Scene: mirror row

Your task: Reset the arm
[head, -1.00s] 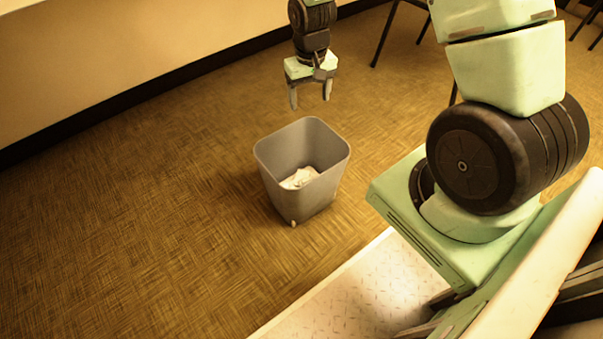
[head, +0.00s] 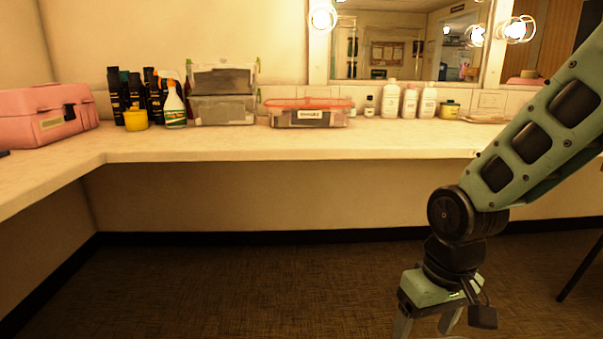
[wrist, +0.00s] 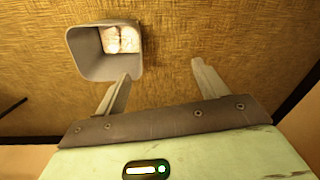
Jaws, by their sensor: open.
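My gripper (head: 427,327) hangs pointing down at the lower right of the head view, in front of the counter, with its fingertips cut off by the bottom edge. In the wrist view my gripper (wrist: 160,72) has its two fingers wide apart with nothing between them. My green arm reaches down from the upper right of the head view.
A grey bin (wrist: 85,64) with crumpled white stuff inside stands on the floor beside the left finger in the wrist view. A long counter (head: 290,146) holds a pink case (head: 40,117), a spray bottle (head: 175,108), boxes and bottles. Open floor (head: 250,285) lies below.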

